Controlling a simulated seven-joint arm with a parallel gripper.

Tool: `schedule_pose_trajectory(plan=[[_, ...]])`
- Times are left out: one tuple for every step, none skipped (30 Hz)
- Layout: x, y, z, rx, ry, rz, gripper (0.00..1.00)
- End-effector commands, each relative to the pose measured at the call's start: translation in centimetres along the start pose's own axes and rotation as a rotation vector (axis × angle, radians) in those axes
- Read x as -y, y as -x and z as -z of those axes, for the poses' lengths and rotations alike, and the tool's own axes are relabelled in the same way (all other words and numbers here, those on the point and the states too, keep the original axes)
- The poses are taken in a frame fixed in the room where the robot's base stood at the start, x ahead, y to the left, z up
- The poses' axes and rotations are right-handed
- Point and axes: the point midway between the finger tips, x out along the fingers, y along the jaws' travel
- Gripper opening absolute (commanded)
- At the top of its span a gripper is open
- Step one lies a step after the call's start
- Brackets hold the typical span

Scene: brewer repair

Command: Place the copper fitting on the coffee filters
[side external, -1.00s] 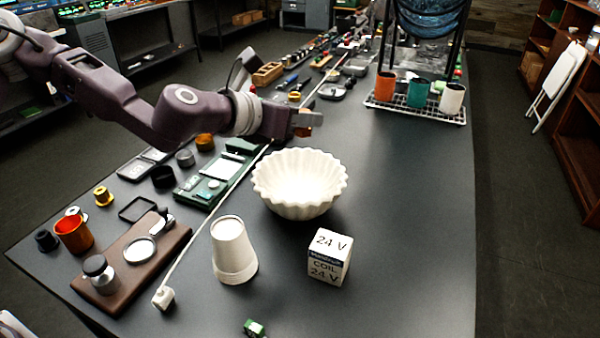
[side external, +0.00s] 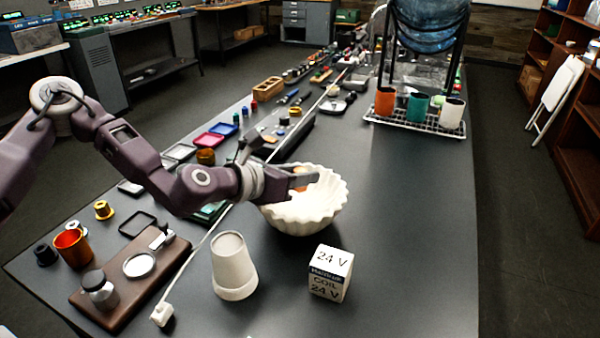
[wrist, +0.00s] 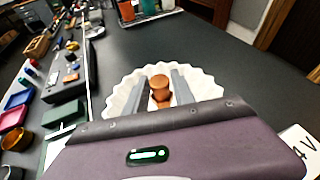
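The copper fitting (wrist: 158,87) is a small orange-brown piece with a rounded top. It sits between the two fingers of my gripper (wrist: 159,84) in the wrist view. My gripper (side external: 303,180) appears shut on it in the side view, where the near finger hides part of the fitting. The coffee filters (side external: 302,220) are a white fluted bowl shape standing on the table. My gripper reaches in over their left rim, and the fitting is over their inside. Whether the fitting touches the filters is hidden.
A white cup (side external: 233,268) stands upside down and a 24 V coil box (side external: 331,273) stands in front of the filters. A wire rack with cups (side external: 420,118) is behind. Small parts and trays line the left side. The table's right side is clear.

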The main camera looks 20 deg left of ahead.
Motion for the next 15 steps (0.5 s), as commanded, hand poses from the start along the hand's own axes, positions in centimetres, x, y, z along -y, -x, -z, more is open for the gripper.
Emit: schedule_pose_trajectory(plan=[[0.0, 0.0, 0.0, 0.0, 0.0, 0.0, 0.43], [0.0, 0.0, 0.0, 0.0, 0.0, 0.0, 0.45], [0.0, 0.0, 0.0, 0.0, 0.0, 0.0, 0.45], [0.0, 0.0, 0.0, 0.0, 0.0, 0.0, 0.45], [0.0, 0.0, 0.0, 0.0, 0.0, 0.0, 0.45], [0.0, 0.0, 0.0, 0.0, 0.0, 0.0, 0.45], [0.0, 0.0, 0.0, 0.0, 0.0, 0.0, 0.45], [0.0, 0.0, 0.0, 0.0, 0.0, 0.0, 0.45], [0.0, 0.0, 0.0, 0.0, 0.0, 0.0, 0.45], [0.0, 0.0, -0.1, 0.0, -0.001, 0.0, 0.45], [0.0, 0.1, -0.1, 0.001, -0.001, 0.001, 0.45], [0.1, 0.2, -0.4, 0.002, -0.001, 0.001, 0.45], [0.1, 0.5, -0.3, 0.0, -0.002, 0.002, 0.45], [0.0, 0.9, -0.3, 0.0, -0.002, 0.001, 0.45], [0.0, 1.6, -0.3, 0.0, -0.003, 0.001, 0.45]])
